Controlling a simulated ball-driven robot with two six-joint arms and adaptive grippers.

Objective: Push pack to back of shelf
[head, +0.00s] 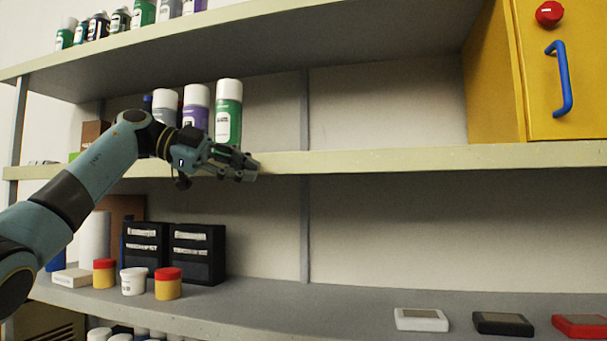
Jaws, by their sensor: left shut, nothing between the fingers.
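My left arm comes in from the left, and its gripper (250,168) is shut and empty in front of the middle shelf's edge (400,159). It is near the green bottle with a white cap (228,108); I cannot tell whether they touch. I cannot tell which item is the pack. Two black box-like packs (197,250) stand side by side on the lower shelf (270,306), below the gripper. A small flat white box (72,277) lies at that shelf's left. My right gripper is not in view.
More capped bottles (196,112) stand on the middle shelf, partly behind my arm. Small jars (133,281) stand before the black packs. Three flat devices (421,319) lie at the lower right. A yellow cabinet (495,80) fills the upper right. The middle shelf's centre is clear.

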